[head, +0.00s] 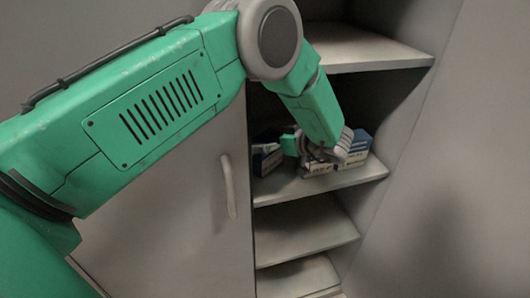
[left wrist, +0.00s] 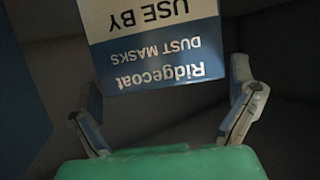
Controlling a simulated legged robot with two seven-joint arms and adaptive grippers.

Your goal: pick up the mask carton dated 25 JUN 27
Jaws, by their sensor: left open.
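A blue and white carton (left wrist: 155,42) shows upside down in the left wrist view, with "Ridgecoat DUST MASKS" and "USE BY" on it. Its date is cut off by the frame edge. My left gripper (left wrist: 165,112) is open, its fingers apart on either side below the carton's near end; whether they touch it I cannot tell. In the head view my left gripper (head: 322,150) is in the cabinet at a middle shelf, in front of blue and white cartons (head: 357,146) and partly hiding them. No date is readable there. My right gripper is not in view.
Another dark carton (head: 266,158) stands at the left on the same shelf (head: 290,190), near the cabinet door (head: 165,225) with its handle (head: 228,186). A shelf above (head: 365,50) and lower shelves (head: 305,235) look empty. A blue surface (left wrist: 22,110) lies at the left in the wrist view.

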